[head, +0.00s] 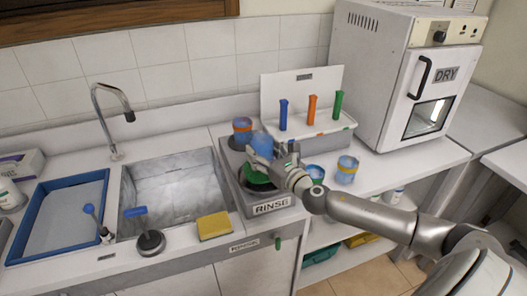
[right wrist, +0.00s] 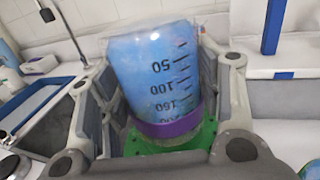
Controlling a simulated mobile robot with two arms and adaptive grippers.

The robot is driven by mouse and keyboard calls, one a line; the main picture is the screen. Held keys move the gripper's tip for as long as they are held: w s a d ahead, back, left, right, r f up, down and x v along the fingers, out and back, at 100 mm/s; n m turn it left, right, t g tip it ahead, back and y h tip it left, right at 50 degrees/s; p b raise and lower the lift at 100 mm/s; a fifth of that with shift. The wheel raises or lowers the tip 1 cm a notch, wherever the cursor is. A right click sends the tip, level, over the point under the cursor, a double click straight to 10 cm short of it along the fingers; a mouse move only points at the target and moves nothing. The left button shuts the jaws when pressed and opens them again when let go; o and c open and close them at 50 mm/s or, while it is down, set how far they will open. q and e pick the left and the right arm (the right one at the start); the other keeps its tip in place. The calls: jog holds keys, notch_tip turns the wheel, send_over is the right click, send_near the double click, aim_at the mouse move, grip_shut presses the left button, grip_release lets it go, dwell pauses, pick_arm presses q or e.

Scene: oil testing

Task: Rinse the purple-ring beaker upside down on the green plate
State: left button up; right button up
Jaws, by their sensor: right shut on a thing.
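The purple-ring beaker (right wrist: 160,80) is a clear blue-tinted cup with black volume marks. It is upside down, with the purple ring (right wrist: 166,126) near its lower end. In the head view its blue upper part (head: 262,141) shows above my right gripper. My right gripper (right wrist: 160,100) is shut around the beaker's sides. The green plate (right wrist: 140,144) lies directly under the beaker, and part of it shows in the head view (head: 252,181) on the rinse unit (head: 226,165). I cannot tell whether the rim touches the plate. My left gripper is not in view.
Another beaker (head: 242,128) stands at the back of the rinse unit. Two more beakers (head: 347,170) (head: 315,172) stand right of it. Behind are a rack with blue, orange and green tools (head: 312,108) and the DRY oven (head: 400,80). The sink (head: 175,190) and yellow sponge (head: 214,225) are left.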

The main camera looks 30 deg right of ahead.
aim_at(263, 138)
jog(key=shift+f+b, duration=0.45)
jog(key=shift+f, duration=0.25)
dwell(1.3)
dwell(0.3)
notch_tip(263, 138, up, 7)
jog(key=p, duration=0.6)
jog(key=shift+f+p, duration=0.1)
jog(key=shift+p, duration=0.2)
jog(key=shift+f, duration=0.1)
